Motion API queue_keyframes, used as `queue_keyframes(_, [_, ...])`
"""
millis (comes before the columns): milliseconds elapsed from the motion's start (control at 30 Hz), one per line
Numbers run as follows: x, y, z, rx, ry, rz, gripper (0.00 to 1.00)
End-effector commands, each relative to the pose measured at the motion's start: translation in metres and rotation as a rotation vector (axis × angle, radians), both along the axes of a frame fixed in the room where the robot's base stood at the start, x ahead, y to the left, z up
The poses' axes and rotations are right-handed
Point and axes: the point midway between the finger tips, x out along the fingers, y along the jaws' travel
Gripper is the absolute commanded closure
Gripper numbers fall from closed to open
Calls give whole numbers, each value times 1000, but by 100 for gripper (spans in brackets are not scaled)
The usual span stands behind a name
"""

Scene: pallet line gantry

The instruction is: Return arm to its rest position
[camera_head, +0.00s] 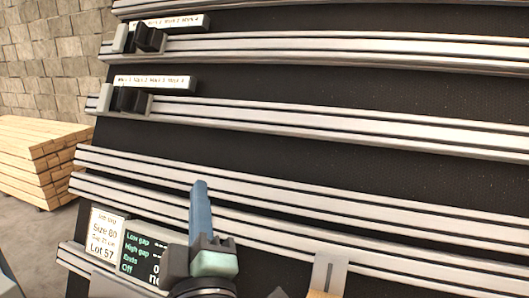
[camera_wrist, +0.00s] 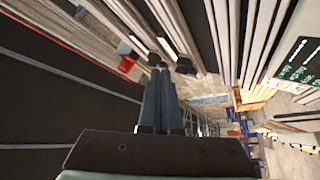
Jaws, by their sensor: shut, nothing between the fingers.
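My gripper (camera_head: 199,188) shows at the bottom centre-left of the head view, with its blue-grey fingers pointing up. It stands in front of the lower metal rails and holds nothing. In the wrist view my gripper (camera_wrist: 160,72) has its two fingers side by side, shut against each other. The rest of my arm is mostly below the head view's bottom edge.
Long metal rails (camera_head: 330,190) cross a dark panel. Black stop blocks (camera_head: 130,99) sit on the upper rails at left. A label card (camera_head: 105,233) and a display (camera_head: 145,258) are left of my gripper. Stacked timber (camera_head: 38,160) lies at far left. A red object (camera_wrist: 127,64) shows in the wrist view.

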Motion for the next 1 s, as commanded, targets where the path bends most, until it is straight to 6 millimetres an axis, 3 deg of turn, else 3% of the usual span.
queue_keyframes(33, [-7,-12,26,110,-45,5,100])
queue_keyframes(200, [-40,-47,103,480,-179,85,100])
queue_keyframes(400, [-87,-77,165,804,-315,236,100])
queue_keyframes(600, [-112,-88,189,942,-371,330,100])
queue_keyframes(1000, [-113,-89,190,951,-375,336,100])
